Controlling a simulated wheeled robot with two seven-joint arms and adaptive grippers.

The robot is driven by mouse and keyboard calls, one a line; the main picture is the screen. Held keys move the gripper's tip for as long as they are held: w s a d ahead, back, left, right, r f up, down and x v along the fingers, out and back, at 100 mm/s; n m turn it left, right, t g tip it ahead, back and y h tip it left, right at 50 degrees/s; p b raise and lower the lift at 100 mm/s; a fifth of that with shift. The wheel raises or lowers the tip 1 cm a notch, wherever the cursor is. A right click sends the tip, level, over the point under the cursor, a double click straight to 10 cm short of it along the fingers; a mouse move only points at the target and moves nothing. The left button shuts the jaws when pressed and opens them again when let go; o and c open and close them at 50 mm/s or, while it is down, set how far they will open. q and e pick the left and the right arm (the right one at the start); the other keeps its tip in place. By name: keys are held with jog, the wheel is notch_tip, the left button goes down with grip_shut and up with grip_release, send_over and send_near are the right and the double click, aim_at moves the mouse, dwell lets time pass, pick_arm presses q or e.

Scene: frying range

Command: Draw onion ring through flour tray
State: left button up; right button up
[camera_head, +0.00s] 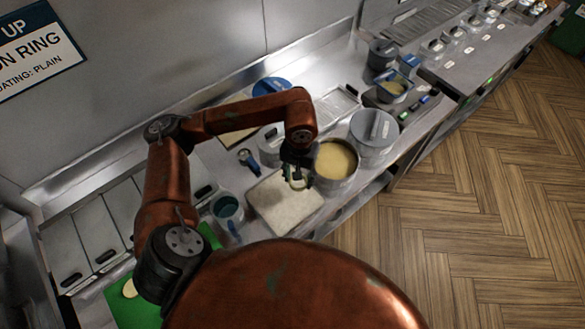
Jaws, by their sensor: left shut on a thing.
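The flour tray (284,213) is a shallow rectangular tray with a pale, floury surface, on the steel counter in the middle of the view. My left gripper (296,176) is over the tray's far right part, pointing down. It is shut on a small pale onion ring (299,184), which is partly hidden by the fingers. I cannot tell whether the ring touches the flour or hangs just above it. My right gripper is not in view.
A round pot of yellowish batter (336,161) stands close to the tray's right. A teal-filled container (227,209) stands left of the tray, and a green board (125,306) lies at lower left.

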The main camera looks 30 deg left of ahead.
pick_arm(q)
jog(key=n+p, duration=0.3)
jog(key=n, duration=0.4)
jog(key=s+a+n+p, duration=0.1)
jog(key=n+p, duration=0.2)
jog(key=n, duration=0.4)
jog(key=s+r+n+p, duration=0.1)
jog(key=n+p, duration=0.2)
jog(key=n, duration=0.5)
jog(key=shift+a+r+p, duration=0.1)
jog(key=shift+a+p, duration=0.05)
jog(key=shift+p, duration=0.25)
jog(key=s+a+n+p, duration=0.15)
jog(key=n+p, duration=0.45)
jog(key=n, duration=0.8)
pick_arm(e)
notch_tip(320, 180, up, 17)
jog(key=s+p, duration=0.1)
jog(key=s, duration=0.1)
pick_arm(q)
jog(key=n+b, duration=0.4)
jog(key=b, duration=0.3)
send_near(284, 203)
jog(key=f, duration=0.6)
jog(key=shift+d+f, duration=0.1)
jog(key=shift+d, duration=0.15)
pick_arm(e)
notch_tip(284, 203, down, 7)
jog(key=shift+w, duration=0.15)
